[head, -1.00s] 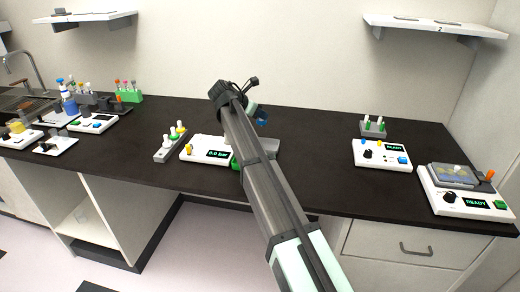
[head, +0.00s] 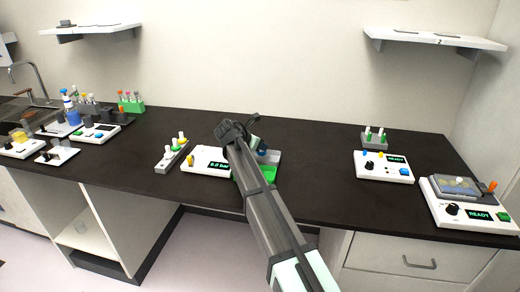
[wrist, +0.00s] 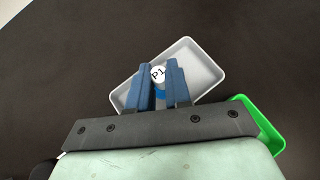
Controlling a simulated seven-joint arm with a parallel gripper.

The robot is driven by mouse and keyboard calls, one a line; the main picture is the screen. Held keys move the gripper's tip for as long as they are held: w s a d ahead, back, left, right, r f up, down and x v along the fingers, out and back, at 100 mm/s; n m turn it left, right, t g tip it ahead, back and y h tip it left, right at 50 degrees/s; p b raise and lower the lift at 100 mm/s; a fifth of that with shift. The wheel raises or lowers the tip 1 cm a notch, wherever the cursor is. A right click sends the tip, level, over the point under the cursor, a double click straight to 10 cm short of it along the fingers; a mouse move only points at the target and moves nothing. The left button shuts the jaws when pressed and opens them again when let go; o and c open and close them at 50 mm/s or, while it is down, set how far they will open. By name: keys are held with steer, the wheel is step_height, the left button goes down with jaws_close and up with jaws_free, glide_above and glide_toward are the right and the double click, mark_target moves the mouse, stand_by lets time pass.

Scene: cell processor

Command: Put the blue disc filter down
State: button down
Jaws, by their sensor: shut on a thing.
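The blue disc filter (wrist: 160,92) is between my gripper's fingers in the wrist view, with a round white top marked "P1" and some blue below it. My gripper (wrist: 162,84) is shut on it. The filter and fingers are over a grey tray (wrist: 207,66) with a pale rim. I cannot tell whether the filter touches the tray floor. In the head view my gripper (head: 262,150) is low over the tray, and my arm hides most of the filter.
A green tray (wrist: 262,125) lies beside the grey one. In the head view, a white device with a pressure display (head: 207,160) stands left of the trays, and a "READY" device (head: 384,166) stands to the right. Dark bench top (head: 318,160) is clear between.

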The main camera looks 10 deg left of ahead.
steer(key=shift+f, duration=0.7)
steer(key=shift+f, duration=0.15)
steer(key=c, duration=1.1)
jaws_free()
steer(key=shift+o, duration=0.2)
steer(key=v, duration=1.2)
